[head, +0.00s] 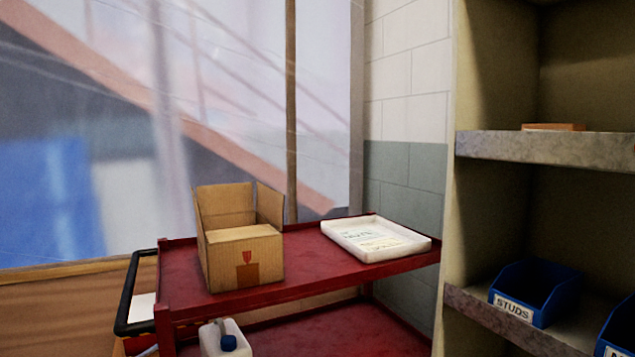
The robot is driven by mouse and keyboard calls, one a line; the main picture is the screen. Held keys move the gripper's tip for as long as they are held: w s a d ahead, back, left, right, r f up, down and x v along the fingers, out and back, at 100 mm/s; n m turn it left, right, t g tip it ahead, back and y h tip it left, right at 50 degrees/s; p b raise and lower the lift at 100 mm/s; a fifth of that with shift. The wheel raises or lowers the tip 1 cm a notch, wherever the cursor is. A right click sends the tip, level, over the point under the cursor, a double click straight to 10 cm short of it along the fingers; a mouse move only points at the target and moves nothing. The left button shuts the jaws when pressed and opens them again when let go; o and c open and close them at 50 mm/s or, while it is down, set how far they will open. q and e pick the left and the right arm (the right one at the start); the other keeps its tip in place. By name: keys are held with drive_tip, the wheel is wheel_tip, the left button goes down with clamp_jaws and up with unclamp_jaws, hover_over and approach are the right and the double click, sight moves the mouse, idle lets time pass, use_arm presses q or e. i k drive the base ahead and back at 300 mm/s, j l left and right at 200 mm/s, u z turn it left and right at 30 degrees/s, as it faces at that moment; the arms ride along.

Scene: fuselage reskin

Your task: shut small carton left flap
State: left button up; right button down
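The small brown carton (243,265) stands upright on the top shelf of a red cart (310,270), towards its left end. A red mark and a darker brown patch show on its front. Its left flap (200,222) stands up and is seen nearly edge-on. The back flap (228,199) and the right flap (270,206) also stand up. A flat panel (242,233) covers the top at the front. The inside of the carton is hidden. Neither of my grippers is in view.
A white tray (425,248) with papers lies right of the carton. The cart has a black handle (128,290) at the left. A white jug (225,338) with a blue cap stands below. Shelving (545,147) with blue bins (537,290) stands at the right.

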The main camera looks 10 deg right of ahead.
sight(235, 197)
drive_tip(key=i+j+z, duration=0.1)
drive_tip(key=j+z, duration=0.2)
drive_tip(key=i+j+z, duration=0.1)
drive_tip(key=j+z, duration=0.95)
drive_tip(key=j, duration=1.6)
drive_tip(key=k+j+z, duration=0.15)
drive_tip(key=j, duration=0.7)
